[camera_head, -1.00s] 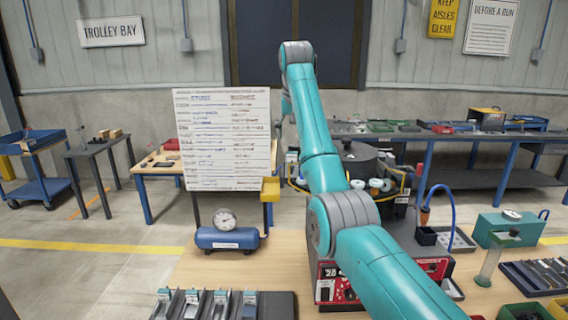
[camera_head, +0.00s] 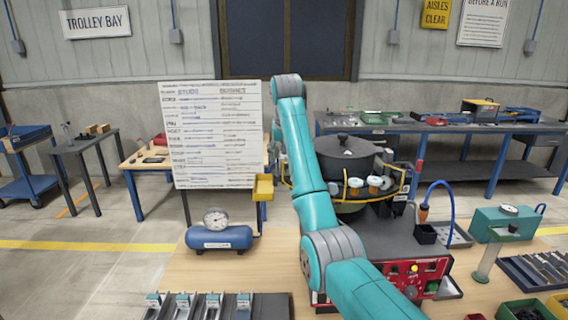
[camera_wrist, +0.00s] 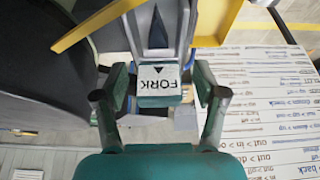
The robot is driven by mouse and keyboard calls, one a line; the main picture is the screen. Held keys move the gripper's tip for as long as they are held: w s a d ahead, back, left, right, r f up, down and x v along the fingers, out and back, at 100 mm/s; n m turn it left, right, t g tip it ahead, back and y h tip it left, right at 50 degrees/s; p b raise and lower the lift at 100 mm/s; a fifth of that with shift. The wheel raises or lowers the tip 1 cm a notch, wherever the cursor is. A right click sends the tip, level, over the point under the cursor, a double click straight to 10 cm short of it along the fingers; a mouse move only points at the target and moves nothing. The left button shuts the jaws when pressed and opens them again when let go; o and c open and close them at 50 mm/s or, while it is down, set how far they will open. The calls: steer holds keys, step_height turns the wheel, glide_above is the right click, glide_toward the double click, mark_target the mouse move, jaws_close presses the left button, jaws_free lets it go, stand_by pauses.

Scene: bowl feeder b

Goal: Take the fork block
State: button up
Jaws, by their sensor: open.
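The fork block (camera_wrist: 158,85) shows in the wrist view as a pale block with a white label reading FORK and a small black arrow. My gripper (camera_wrist: 160,78) is open, with one finger on the left and one on the right of the block. Gaps show between the block and both fingers. The block adjoins a grey piece (camera_wrist: 178,25) with a dark pointed mark, at the top of the view. In the head view I cannot make out the block or my gripper; my arm's far end is hidden.
A yellow-edged part (camera_wrist: 95,22) lies close to the block in the wrist view. The printed board (camera_wrist: 265,110) is at the right. In the head view, the bowl feeder (camera_head: 345,160) stands right of my arm, and a gauge on a blue tank (camera_head: 220,238) stands left.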

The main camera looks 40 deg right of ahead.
jaws_close()
steer(key=shift+r, duration=0.15)
